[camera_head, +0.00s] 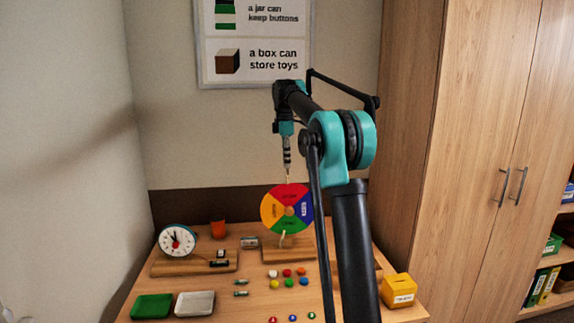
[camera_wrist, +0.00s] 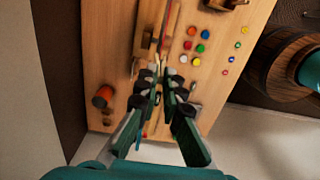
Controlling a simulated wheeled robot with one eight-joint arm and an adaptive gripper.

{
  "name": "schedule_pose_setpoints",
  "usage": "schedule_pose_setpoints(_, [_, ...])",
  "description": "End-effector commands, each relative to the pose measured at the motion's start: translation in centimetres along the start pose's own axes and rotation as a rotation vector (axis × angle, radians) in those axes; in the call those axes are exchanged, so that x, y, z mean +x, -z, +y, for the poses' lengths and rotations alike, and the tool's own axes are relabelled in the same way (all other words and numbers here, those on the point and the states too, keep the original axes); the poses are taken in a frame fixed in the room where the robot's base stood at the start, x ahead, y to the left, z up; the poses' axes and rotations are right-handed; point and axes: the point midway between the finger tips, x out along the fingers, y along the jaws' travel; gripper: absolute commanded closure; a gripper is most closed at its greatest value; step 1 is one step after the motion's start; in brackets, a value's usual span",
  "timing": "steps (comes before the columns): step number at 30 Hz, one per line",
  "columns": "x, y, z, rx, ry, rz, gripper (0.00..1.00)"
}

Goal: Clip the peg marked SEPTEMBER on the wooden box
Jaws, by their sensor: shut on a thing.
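My gripper (camera_head: 287,163) points down above the colour wheel, shut on a thin pale peg (camera_head: 288,178). In the wrist view the fingertips (camera_wrist: 160,78) close around this peg (camera_wrist: 158,63); any word on it is too small to read. The season wheel (camera_head: 270,213), in red, blue, green and orange-yellow, stands on a wooden base (camera_head: 300,257) just below my gripper. Another pale peg (camera_head: 282,238) shows at the wheel's lower edge. A brown wooden thing (camera_head: 378,270) is mostly hidden behind my arm; I cannot tell whether it is the wooden box.
A clock (camera_head: 177,240) on a wooden stand, an orange cup (camera_head: 218,230), a green tray (camera_head: 152,306) and a white tray (camera_head: 195,304) are on the left. Several coloured buttons (camera_head: 289,283) lie in front of the wheel. A yellow box (camera_head: 398,290) stands at the right edge.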

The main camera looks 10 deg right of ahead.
Motion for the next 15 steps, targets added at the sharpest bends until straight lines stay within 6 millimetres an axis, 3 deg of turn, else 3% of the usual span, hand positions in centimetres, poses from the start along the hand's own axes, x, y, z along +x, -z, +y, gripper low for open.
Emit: schedule_pose_setpoints(15, [-2.4, 0.0, 0.0, 0.000, 0.000, 0.000, 1.00])
